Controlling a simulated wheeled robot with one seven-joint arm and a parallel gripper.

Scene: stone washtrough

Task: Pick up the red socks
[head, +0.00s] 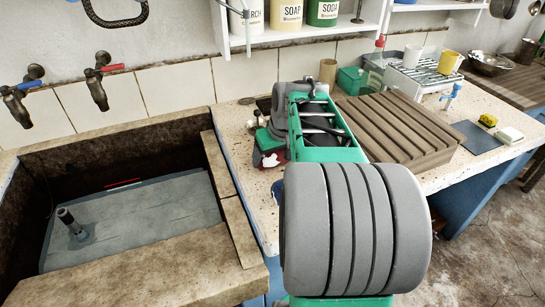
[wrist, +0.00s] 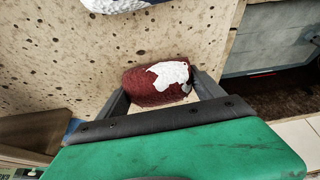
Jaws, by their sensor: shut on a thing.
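The red socks (wrist: 150,88) are a dark red rolled bundle with a white patch, held between the two dark fingers of my gripper (wrist: 162,90) in the wrist view. In the head view the red socks (head: 271,160) show as a small red and white patch below my gripper (head: 265,148), over the speckled counter. My gripper is shut on the bundle from both sides. I cannot tell whether the bundle touches the counter or hangs just above it. My arm hides part of it in the head view.
A blue and white item (wrist: 115,4) lies on the counter near the bundle. The stone trough (head: 120,285) is at left, with a grey board and a dark peg inside. A ribbed wooden board (head: 400,130) lies at right. A shelf with tins (head: 285,12) hangs above.

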